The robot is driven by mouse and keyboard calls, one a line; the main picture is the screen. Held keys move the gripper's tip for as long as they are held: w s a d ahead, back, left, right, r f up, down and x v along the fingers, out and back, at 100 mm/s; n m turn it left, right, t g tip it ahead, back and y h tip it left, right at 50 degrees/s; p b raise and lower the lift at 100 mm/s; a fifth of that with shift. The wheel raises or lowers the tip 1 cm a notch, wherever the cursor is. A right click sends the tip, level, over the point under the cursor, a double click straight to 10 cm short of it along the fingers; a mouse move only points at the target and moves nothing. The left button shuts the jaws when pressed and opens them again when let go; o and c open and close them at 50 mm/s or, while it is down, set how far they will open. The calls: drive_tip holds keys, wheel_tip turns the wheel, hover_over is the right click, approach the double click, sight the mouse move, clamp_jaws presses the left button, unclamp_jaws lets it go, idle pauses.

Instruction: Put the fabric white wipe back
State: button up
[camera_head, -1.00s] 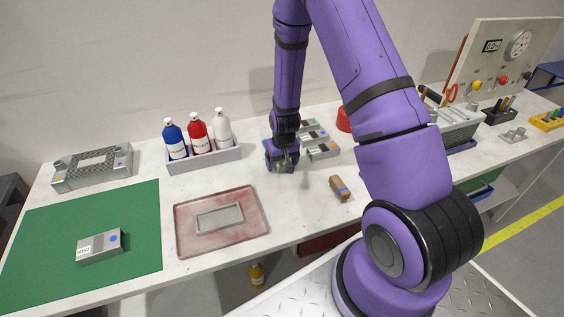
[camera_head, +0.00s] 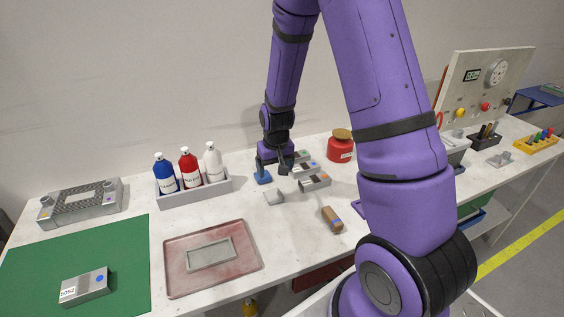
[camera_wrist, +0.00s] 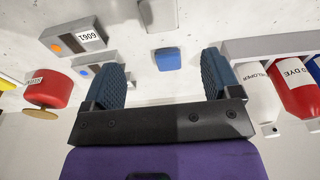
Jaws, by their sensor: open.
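A small pale grey-white folded piece (camera_head: 274,196), which looks like the white wipe, lies on the table between the bottle tray and the grey blocks. It also shows at the top edge of the wrist view (camera_wrist: 158,14). A small blue piece (camera_head: 263,178) lies just behind it, apart from it, and shows in the wrist view (camera_wrist: 168,60). My gripper (camera_head: 275,167) is above the table near both; its dark blue fingers stand wide open in the wrist view (camera_wrist: 160,72), with nothing held between them. The blue piece appears in the gap.
A grey tray (camera_head: 198,195) with blue, red and white bottles stands left. Several grey labelled blocks (camera_head: 315,182) and a red pot (camera_head: 340,150) stand right. A brown-handled object (camera_head: 332,220) and a reddish tray (camera_head: 175,288) lie in front.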

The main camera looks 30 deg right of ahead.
drive_tip(key=s+a+r+n+t, duration=0.15)
drive_tip(key=s+r, duration=0.25)
drive_tip(key=r, duration=0.6)
drive_tip(key=s+a+r+m+t, duration=0.1)
drive_tip(key=s+a+r, duration=0.25)
drive_tip(key=r, duration=0.65)
drive_tip(key=s+a+r+n, duration=0.1)
drive_tip(key=s+r, duration=0.5)
drive_tip(key=s, duration=0.3)
drive_tip(key=s+a+r+t, duration=0.1)
drive_tip(key=s+r, duration=0.4)
drive_tip(key=s, duration=0.4)
drive_tip(key=shift+s+r+n, duration=0.25)
drive_tip(key=shift+r+n, duration=0.1)
